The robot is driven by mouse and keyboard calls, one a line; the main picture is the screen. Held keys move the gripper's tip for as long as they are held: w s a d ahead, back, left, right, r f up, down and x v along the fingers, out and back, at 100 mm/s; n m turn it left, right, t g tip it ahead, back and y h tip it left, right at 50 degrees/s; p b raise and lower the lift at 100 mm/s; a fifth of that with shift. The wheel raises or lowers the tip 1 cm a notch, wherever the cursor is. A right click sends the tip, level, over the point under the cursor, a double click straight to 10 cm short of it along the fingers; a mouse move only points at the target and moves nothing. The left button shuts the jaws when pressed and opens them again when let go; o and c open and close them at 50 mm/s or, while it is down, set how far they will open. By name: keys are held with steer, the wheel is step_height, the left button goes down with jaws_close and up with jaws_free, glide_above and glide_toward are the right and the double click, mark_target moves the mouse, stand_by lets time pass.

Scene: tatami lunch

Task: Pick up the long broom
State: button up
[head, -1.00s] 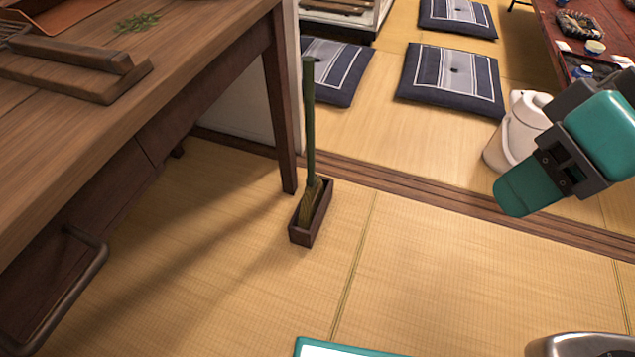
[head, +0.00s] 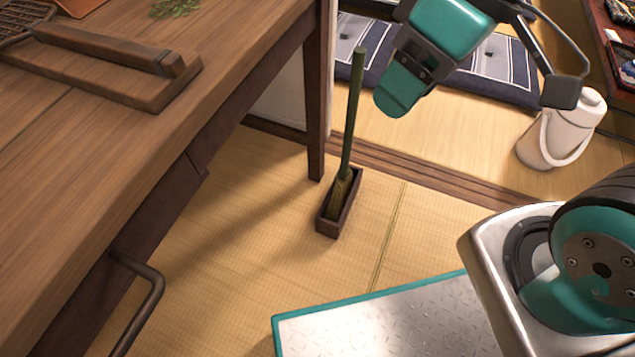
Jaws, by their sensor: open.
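The long broom (head: 352,115) has a green handle and straw-coloured bristles. It stands nearly upright in a small dark wooden box (head: 327,224) on the tatami, beside the wooden table's leg. My gripper (head: 400,95), teal and dark grey, is at the upper middle of the head view. It is open, to the right of the broom's upper handle, with a visible gap between them in the picture. One teal finger shows clearly; the other finger is hard to make out. The lower bristles are partly hidden by the box walls.
The wooden table (head: 235,60) fills the left, with a wooden block board (head: 120,80) on top and a metal bar handle (head: 150,290) jutting out below. A white jug (head: 560,130) stands at the right. A floor sill crosses behind the box. Tatami around the box is clear.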

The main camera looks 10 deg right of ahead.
steer(key=w+d+r+n+t+p, duration=0.1)
steer(key=w+p, duration=0.1)
steer(key=w, duration=0.3)
steer(key=w+d+r+p, duration=0.2)
steer(key=w, duration=0.3)
steer(key=n+t+p, duration=0.1)
steer(key=n+p, duration=0.1)
steer(key=p, duration=0.1)
glide_toward(365, 56)
steer(key=shift+n+h, duration=0.3)
steer(key=b+x, duration=0.2)
steer(key=x, duration=0.1)
steer(key=b+x, duration=0.3)
steer(key=shift+s+a+f, duration=0.15)
steer(key=shift+a+f, duration=0.05)
steer(key=shift+f, duration=0.1)
steer(key=shift+w+b+x, duration=0.2)
steer(key=shift+b+x, duration=1.3)
steer(key=shift+x, duration=1.6)
steer(key=shift+a+r, duration=0.1)
steer(key=shift+r, duration=0.05)
jaws_close()
